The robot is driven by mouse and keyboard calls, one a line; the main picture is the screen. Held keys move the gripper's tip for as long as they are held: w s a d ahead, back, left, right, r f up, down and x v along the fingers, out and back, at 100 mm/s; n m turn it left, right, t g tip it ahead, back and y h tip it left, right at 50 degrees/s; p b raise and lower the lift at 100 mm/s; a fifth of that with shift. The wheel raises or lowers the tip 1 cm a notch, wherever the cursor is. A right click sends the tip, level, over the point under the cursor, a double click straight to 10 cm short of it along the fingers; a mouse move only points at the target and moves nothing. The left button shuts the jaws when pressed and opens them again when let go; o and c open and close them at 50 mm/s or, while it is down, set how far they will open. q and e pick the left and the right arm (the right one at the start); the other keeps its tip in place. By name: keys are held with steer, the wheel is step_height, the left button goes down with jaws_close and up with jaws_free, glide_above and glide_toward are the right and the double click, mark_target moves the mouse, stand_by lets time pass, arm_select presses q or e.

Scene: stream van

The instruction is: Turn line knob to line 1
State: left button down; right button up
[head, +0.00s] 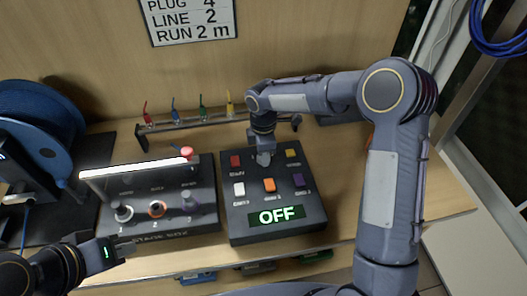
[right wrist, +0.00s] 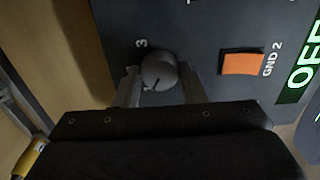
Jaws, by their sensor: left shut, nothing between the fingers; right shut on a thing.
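The line knob (right wrist: 158,69) is a round grey dial on the dark control box (head: 235,222). A "3" is printed beside it in the right wrist view, and a dark pointer mark shows on its lower part. Which line it points to I cannot tell. My right gripper (right wrist: 158,88) has its fingers on both sides of the knob and is shut on it. In the head view my right gripper (head: 263,158) comes down at the top middle of the box and mostly hides the knob. My left gripper (head: 128,248) is shut and empty, in front of the stage box (head: 165,224).
The control box has several coloured switches and a green "OFF" display (head: 280,216). A sign (head: 190,18) reads PLUG 4, LINE 2, RUN 2 m. A rack (head: 180,129) of coloured plugs stands behind. A blue cable reel (head: 40,125) is at left.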

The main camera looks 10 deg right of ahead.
stand_by(0.4)
steer(key=o, duration=1)
steer(key=shift+r, duration=3.95)
steer(key=s+d+r+m+t+y, duration=0.1)
steer(key=s+d+r+m, duration=0.35)
steer(key=s, duration=0.25)
steer(key=s+d+r+m+t+y, duration=0.1)
steer(key=s+d+r+m, duration=0.3)
steer(key=s+d, duration=0.15)
steer(key=s+f+m+t, duration=0.1)
steer(key=s+m, duration=0.2)
steer(key=s, duration=0.2)
steer(key=s+f+m+t+y, duration=0.1)
steer(key=s+m, duration=0.3)
steer(key=s, duration=0.1)
steer(key=s+f+m+t, duration=0.1)
steer(key=s+m, duration=0.3)
steer(key=s, duration=0.2)
steer(key=shift+t+y, duration=0.3)
steer(key=shift+y, duration=0.1)
